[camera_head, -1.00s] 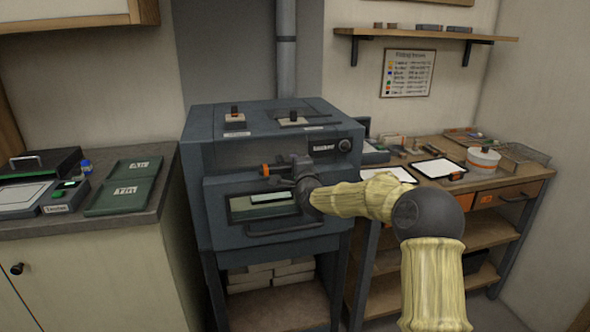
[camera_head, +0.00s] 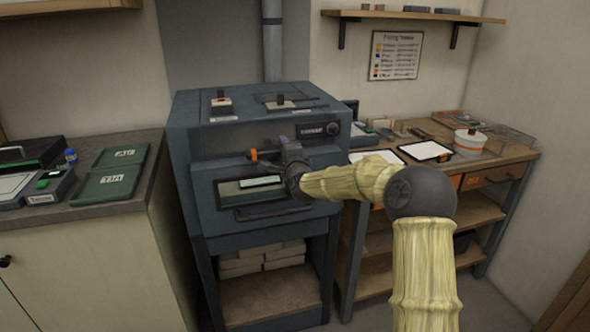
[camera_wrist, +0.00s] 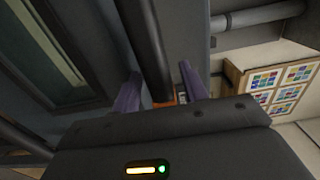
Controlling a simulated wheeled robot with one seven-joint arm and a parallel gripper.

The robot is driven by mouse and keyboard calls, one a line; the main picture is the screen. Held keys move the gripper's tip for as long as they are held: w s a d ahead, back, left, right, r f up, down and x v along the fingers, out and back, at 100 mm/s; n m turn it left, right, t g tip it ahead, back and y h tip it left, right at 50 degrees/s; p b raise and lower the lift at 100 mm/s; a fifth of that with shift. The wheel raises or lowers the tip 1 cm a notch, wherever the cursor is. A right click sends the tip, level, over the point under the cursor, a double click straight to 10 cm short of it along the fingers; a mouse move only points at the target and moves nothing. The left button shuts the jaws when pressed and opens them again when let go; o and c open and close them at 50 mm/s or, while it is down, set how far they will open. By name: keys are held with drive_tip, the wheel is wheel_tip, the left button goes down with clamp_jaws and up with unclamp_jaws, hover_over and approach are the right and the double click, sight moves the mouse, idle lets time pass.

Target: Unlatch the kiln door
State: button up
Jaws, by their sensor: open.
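The kiln (camera_head: 210,140) is a blue-grey box on legs, and its front door (camera_head: 204,190) is closed. The door has a window and a bar handle (camera_head: 270,212) below it. The latch (camera_head: 253,154) shows an orange tip at the door's upper part, just left of my gripper (camera_head: 281,148). In the wrist view, my gripper (camera_wrist: 160,92) is open, its two purple fingers on either side of a dark bar (camera_wrist: 152,45) with an orange part (camera_wrist: 166,99) near it. I cannot tell whether the fingers touch the bar. My gripper hides the latch's right part.
A counter (camera_head: 95,208) with green trays (camera_head: 110,180) stands left of the kiln. A workbench (camera_head: 515,160) with papers and a white pot (camera_head: 470,143) stands to the right. Bricks (camera_head: 262,258) lie on the shelf under the kiln. A wall shelf (camera_head: 400,15) hangs above the bench.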

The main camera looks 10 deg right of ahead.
drive_tip(key=s+d+b, duration=0.2)
drive_tip(key=s+d, duration=0.1)
drive_tip(key=s, duration=1.3)
drive_tip(key=shift+s+f, duration=0.1)
drive_tip(key=s+d+f+n+g+h, duration=0.1)
drive_tip(key=s+f+n+g, duration=0.75)
drive_tip(key=s+f, duration=0.4)
drive_tip(key=s+d+f+n+g+h, duration=0.1)
drive_tip(key=s+d+f+n+g, duration=0.25)
drive_tip(key=s, duration=0.45)
drive_tip(key=s+d+f+n+g+h, duration=0.1)
drive_tip(key=s+d+f+n+g, duration=0.2)
drive_tip(key=s, duration=0.4)
wheel_tip(320, 180, up, 15)
drive_tip(key=s+a+n+p, duration=0.1)
drive_tip(key=p, duration=1.5)
drive_tip(key=shift+s, duration=0.2)
